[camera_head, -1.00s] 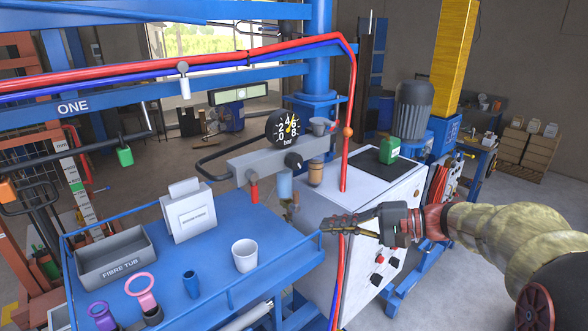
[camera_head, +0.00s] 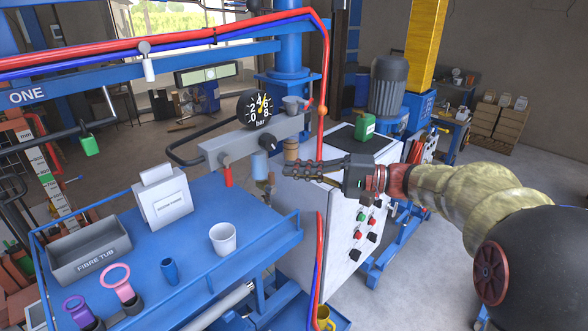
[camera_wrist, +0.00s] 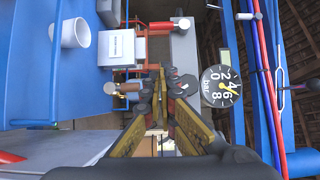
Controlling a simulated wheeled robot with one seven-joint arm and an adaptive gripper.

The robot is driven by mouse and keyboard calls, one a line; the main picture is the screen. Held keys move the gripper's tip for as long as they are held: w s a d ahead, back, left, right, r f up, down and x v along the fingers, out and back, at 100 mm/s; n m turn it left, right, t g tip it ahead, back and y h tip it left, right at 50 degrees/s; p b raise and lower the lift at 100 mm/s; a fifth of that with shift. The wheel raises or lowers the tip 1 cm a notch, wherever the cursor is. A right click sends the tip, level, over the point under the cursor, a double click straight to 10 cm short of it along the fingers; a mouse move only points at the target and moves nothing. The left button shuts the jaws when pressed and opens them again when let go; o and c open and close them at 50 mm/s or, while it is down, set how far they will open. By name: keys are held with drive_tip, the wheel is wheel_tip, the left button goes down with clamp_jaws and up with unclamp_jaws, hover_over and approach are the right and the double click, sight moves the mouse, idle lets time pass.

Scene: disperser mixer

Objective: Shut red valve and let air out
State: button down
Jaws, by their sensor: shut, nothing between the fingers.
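A red valve handle (camera_head: 227,176) hangs below the left part of the grey air manifold (camera_head: 250,142). In the wrist view, the red handle (camera_wrist: 160,26) shows near the top, beside the manifold (camera_wrist: 184,55). A black pressure gauge (camera_head: 258,108) stands on the manifold, its yellow needle between 4 and 6 bar. It also shows at the right of the wrist view (camera_wrist: 220,87). My gripper (camera_head: 285,170) is shut and empty, its fingers pointing left, to the right of the red handle and apart from it. Its fingertips (camera_wrist: 160,72) point towards the manifold area.
A blue table (camera_head: 200,262) in front holds a grey fibre tub (camera_head: 90,250), a white cup (camera_head: 223,239) and a white box (camera_head: 163,200). A red hose (camera_head: 325,70) drops behind my gripper. A white cabinet (camera_head: 345,225) with buttons stands below it.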

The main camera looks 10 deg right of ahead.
sight(228, 172)
drive_tip(key=w+a+p, duration=0.1)
drive_tip(key=a+p, duration=0.2)
drive_tip(key=a, duration=0.7)
drive_tip(key=shift+a, duration=0.1)
